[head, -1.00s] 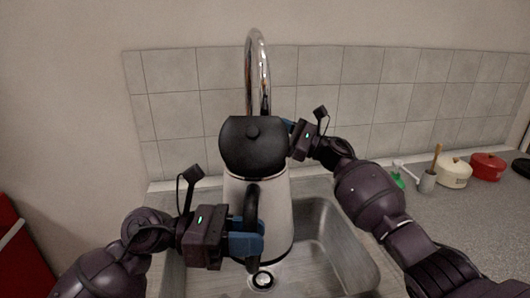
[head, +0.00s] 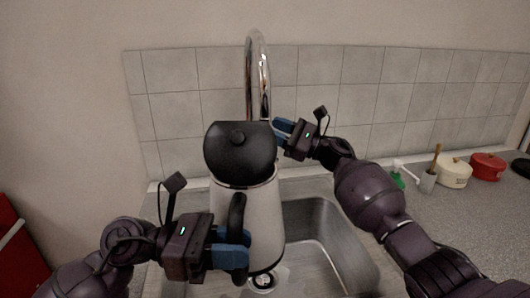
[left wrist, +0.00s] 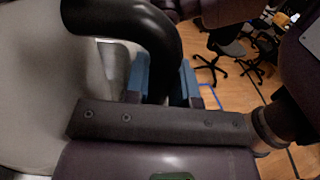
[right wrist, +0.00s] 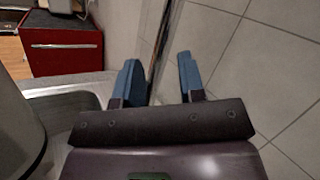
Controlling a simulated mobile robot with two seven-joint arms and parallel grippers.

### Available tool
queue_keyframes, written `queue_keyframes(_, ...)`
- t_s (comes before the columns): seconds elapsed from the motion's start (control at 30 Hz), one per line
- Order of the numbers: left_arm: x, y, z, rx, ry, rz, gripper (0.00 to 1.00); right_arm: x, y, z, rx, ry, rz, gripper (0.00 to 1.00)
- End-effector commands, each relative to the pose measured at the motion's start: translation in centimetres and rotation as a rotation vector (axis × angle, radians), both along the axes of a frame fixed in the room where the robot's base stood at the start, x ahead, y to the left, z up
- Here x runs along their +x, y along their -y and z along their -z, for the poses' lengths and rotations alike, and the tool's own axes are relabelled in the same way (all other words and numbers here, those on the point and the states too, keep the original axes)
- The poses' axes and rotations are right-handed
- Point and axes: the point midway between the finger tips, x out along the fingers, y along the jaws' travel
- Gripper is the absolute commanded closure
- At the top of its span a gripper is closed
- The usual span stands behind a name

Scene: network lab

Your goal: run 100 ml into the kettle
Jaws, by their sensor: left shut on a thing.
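The white kettle (head: 255,215) with its black lid (head: 240,150) is held over the sink (head: 345,250), leaning a little in the head view. My left gripper (head: 232,247) is shut on its black handle (head: 237,212); the left wrist view shows the fingers (left wrist: 165,82) either side of the handle (left wrist: 150,35). The chrome tap (head: 265,75) rises behind the kettle; the lid hides its lower part. My right gripper (head: 282,131) is open and empty beside the tap. In the right wrist view a thin length of the tap (right wrist: 160,45) shows between the open fingers (right wrist: 157,80). No water shows.
The sink drain (head: 262,281) lies just below the kettle. On the right counter stand a green bottle (head: 398,178), a utensil cup (head: 428,182), a cream pot (head: 455,173) and a red pot (head: 487,166). A tiled wall (head: 380,110) is close behind the tap.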

Motion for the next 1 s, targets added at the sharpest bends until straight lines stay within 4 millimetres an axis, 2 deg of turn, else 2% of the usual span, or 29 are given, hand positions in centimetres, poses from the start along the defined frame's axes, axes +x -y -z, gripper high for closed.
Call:
queue_keyframes(0.4, -4.7, -4.2, -0.3, -0.002, 0.008, -0.001, 1.0, 0.0, 0.0, -0.2, 0.001, 0.001, 0.0, 0.63)
queue_keyframes(0.77, -4.9, -4.3, -0.1, 0.0, 0.002, 0.0, 1.0, 0.0, 0.0, -0.1, -0.002, -0.001, 0.001, 0.63)
queue_keyframes(0.87, -4.9, -4.3, -0.2, -0.001, 0.004, 0.0, 1.0, -0.1, 0.3, 0.4, -0.018, -0.016, 0.008, 0.63)
queue_keyframes(1.0, -4.9, -4.3, -0.2, -0.002, 0.006, 0.0, 1.0, -0.4, 1.2, 2.0, -0.078, -0.075, 0.047, 0.63)
